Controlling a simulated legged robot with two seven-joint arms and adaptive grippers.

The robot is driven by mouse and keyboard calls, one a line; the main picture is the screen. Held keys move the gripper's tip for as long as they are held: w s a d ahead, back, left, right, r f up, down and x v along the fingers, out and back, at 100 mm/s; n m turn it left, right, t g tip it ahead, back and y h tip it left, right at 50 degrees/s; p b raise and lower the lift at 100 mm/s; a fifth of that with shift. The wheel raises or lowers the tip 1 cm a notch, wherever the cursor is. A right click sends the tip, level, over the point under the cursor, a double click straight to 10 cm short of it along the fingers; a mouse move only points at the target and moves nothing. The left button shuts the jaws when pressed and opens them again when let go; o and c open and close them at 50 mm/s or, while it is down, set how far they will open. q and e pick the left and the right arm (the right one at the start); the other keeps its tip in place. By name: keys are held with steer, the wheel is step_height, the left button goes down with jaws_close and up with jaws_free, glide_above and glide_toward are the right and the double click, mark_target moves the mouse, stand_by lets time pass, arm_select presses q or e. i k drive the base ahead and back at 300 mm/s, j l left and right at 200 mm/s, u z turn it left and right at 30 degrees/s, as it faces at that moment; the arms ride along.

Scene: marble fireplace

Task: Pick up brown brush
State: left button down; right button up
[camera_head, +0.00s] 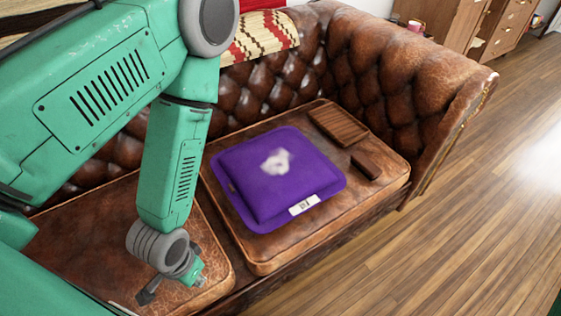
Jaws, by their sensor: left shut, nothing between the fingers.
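A small dark brown block-like item (367,165), which looks like the brown brush, lies on the right seat cushion of the leather sofa. It is just right of a purple cushion-like item (270,175) and in front of a brown slatted wooden piece (338,126). Its bristles cannot be made out. My left gripper (172,291) is low over the left seat cushion, shut and empty. It is well to the left of the brown item, with the purple item between them. My right gripper is not in view.
The tufted leather sofa (355,197) has a high back and a thick right armrest (410,75). A patterned blanket (262,36) hangs over the back. Wooden cabinets (455,22) stand behind at the right. The wooden floor (470,215) right of the sofa is clear.

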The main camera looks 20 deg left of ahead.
mark_target(370, 171)
steer(key=i+l, duration=0.55)
steer(key=i+l+u, duration=0.25)
steer(key=u, duration=0.2)
steer(key=i+l+u, duration=0.2)
steer(key=l+u, duration=0.25)
steer(key=j+u, duration=0.1)
steer(key=u, duration=0.6)
